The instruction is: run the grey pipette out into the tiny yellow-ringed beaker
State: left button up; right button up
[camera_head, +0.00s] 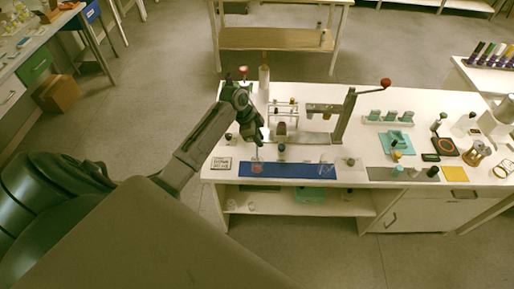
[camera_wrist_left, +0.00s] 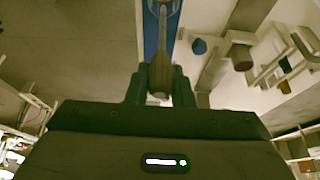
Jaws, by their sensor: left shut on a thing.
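My left gripper (camera_head: 258,139) is over the left end of the blue mat (camera_head: 300,170), near the table's front edge. In the left wrist view, my left gripper (camera_wrist_left: 160,88) is shut on the grey pipette (camera_wrist_left: 161,70), whose thin end points away over the blue strip. In the head view the pipette is thin and faint below the fingers. A small clear vessel with a reddish tint (camera_head: 257,168) is on the mat's left end, under the gripper; I cannot make out a yellow ring on it. My right gripper is not in view.
A small printed card (camera_head: 221,163) lies left of the mat. A blue-topped bottle (camera_head: 281,149) stands just behind the mat. A wire rack (camera_head: 284,113) and a lever stand with a red knob (camera_head: 385,84) are farther back. A grey mat (camera_head: 378,174) lies to the right.

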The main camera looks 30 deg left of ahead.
pick_arm(q)
notch_tip(320, 180, up, 3)
jog(key=shift+f+p, duration=0.2)
jog(key=shift+p, duration=1.05)
jog(key=shift+r, duration=0.65)
